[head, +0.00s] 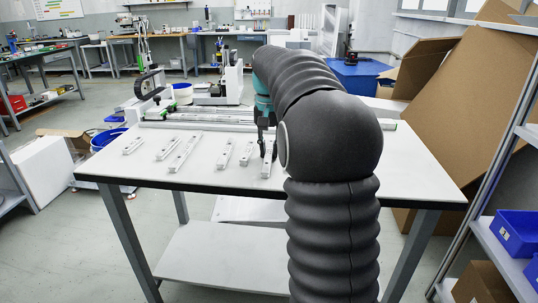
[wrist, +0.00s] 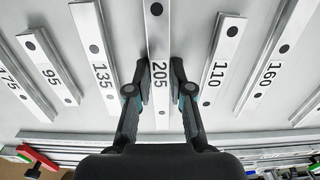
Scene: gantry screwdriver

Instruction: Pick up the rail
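Several light metal rails with dark holes and printed numbers lie side by side on the white table (head: 330,188). The rail marked 205 (wrist: 158,40) is in the middle of the wrist view, and its upper end runs out of the frame. My gripper (wrist: 158,75) has one dark finger on each side of this rail, close to its edges. I cannot tell whether the fingers touch it.
The rail marked 135 (wrist: 95,45) lies left of it and the rail marked 110 (wrist: 222,55) right. Rails marked 95 (wrist: 48,65) and 160 (wrist: 272,65) lie farther out. Long bars (head: 200,123) lie along the table's back. Tall cardboard (head: 465,110) leans at the right.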

